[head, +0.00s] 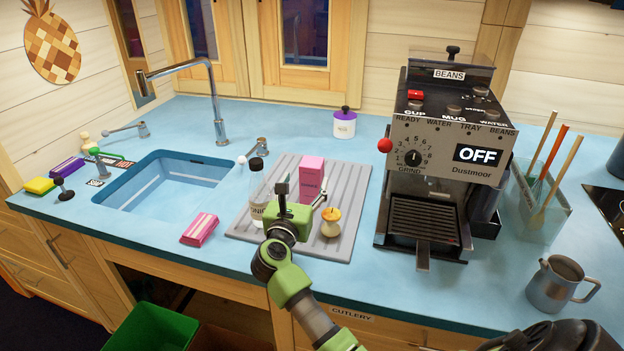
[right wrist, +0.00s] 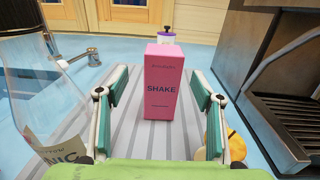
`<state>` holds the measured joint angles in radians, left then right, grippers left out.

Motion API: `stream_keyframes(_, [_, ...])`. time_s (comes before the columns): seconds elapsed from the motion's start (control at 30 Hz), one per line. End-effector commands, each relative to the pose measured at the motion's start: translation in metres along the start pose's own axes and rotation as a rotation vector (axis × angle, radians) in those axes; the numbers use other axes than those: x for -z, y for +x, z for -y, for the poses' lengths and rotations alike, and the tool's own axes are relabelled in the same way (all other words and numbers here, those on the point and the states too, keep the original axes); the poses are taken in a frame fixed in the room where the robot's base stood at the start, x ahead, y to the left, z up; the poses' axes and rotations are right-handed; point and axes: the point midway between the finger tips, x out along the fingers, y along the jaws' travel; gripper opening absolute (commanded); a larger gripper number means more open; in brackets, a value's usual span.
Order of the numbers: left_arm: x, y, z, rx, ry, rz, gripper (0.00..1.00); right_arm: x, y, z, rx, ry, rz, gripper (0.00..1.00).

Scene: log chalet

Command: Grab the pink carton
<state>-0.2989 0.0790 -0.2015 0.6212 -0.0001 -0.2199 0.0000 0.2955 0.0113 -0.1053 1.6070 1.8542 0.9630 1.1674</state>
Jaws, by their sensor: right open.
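The pink carton (head: 312,173) stands upright on the grey ribbed drainer mat (head: 349,197) right of the sink. In the right wrist view the carton (right wrist: 161,90), marked SHAKE, stands ahead between the open fingers. My right gripper (head: 304,193) is open in front of the carton, its green body hiding the carton's lower part in the head view. In the right wrist view the gripper (right wrist: 159,100) has clear gaps on both sides of the carton and holds nothing. My left gripper is not in view.
A pink packet (head: 200,229) lies left of the mat. The coffee machine (head: 438,160) stands to the right. A purple-lidded jar (head: 344,124) stands behind.

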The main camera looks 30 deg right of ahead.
Motion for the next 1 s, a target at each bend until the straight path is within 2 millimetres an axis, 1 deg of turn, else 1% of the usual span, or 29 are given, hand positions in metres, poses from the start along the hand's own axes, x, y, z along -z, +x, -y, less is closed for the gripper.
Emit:
stream_keyframes(0.03, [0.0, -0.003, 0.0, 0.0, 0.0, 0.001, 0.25, -0.002, 0.007, 0.0, 0.0, -0.002, 0.001, 0.61])
stream_keyframes(0.1, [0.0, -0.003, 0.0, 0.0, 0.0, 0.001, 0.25, -0.001, 0.013, 0.0, 0.0, -0.002, 0.0, 0.61])
stream_keyframes(0.27, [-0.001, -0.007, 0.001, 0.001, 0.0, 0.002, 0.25, -0.002, 0.023, 0.002, 0.001, -0.003, 0.001, 0.61])
stream_keyframes(0.43, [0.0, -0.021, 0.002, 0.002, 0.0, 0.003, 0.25, -0.004, 0.049, 0.006, 0.001, -0.006, 0.003, 0.61])
stream_keyframes(0.6, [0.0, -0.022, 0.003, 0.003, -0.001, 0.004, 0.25, -0.001, 0.065, 0.005, -0.001, -0.002, 0.001, 0.61])
stream_keyframes(0.7, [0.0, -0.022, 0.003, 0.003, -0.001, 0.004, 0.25, 0.0, 0.069, 0.005, -0.002, -0.001, 0.0, 0.61])
stream_keyframes(0.9, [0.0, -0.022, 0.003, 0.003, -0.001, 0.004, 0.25, 0.001, 0.069, 0.005, -0.002, 0.0, 0.0, 0.61])
stream_keyframes(0.97, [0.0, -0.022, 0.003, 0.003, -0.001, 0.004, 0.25, 0.001, 0.068, 0.005, -0.001, -0.001, 0.0, 0.46])
stream_keyframes(1.0, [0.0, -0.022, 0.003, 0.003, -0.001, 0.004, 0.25, 0.001, 0.068, 0.005, -0.001, -0.001, 0.0, 0.35])
